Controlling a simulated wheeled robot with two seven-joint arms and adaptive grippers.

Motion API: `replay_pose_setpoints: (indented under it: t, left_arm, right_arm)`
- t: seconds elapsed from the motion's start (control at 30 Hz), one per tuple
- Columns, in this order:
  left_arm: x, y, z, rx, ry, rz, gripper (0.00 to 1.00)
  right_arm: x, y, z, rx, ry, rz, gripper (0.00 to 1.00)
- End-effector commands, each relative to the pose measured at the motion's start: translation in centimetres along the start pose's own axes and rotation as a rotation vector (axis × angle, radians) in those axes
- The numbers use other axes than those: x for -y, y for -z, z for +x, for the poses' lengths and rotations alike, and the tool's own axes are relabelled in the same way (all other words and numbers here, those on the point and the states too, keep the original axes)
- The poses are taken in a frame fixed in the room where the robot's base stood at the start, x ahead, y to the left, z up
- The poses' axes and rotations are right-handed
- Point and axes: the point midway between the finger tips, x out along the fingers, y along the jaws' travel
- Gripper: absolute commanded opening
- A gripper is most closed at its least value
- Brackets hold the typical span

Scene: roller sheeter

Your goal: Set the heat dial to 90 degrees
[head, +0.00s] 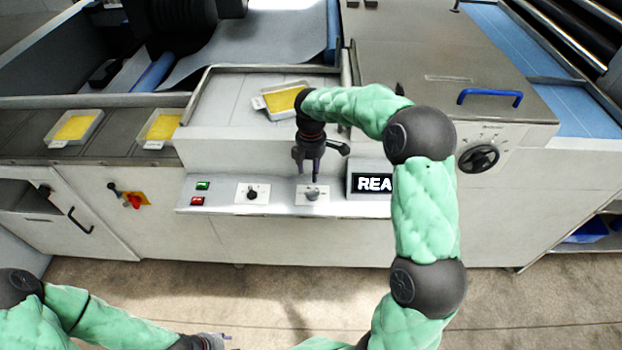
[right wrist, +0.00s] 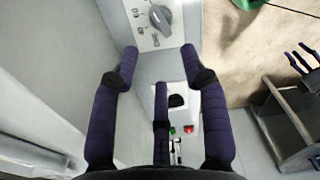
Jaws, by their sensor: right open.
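A grey knob on a white plate, which I take for the heat dial (head: 312,195), sits on the sloping front panel. Its printed scale shows beside the knob (right wrist: 160,18) at the top of the right wrist view; the exact setting is too small to tell. My right gripper (head: 308,176) points down just above this dial, open and empty, apart from the knob. Its spread dark fingers (right wrist: 160,75) fill the middle of the right wrist view. My left gripper (head: 222,342) is low at the bottom edge of the head view, with its fingers apart (right wrist: 302,60) in the right wrist view.
A black knob (head: 252,194) and green (head: 203,185) and red (head: 197,201) buttons lie left of the dial. A display (head: 372,183) stands right, partly behind my arm. A black handwheel (head: 479,158) is farther right. Trays with yellow slabs (head: 75,127) stand behind.

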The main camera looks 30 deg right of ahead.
Motion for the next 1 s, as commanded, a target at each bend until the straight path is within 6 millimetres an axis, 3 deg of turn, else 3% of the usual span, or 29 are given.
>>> replay_pose_setpoints:
  t: [0.23, 1.0]
  left_arm:
    - [0.0, 0.0, 0.0, 0.000, 0.000, 0.000, 0.40]
    - [0.0, 0.0, 0.0, 0.000, 0.000, 0.000, 0.40]
  right_arm:
    - [0.0, 0.0, -1.9, -0.001, -0.001, 0.000, 0.45]
    - [0.0, 0.0, -2.0, 0.000, 0.000, 0.000, 0.45]
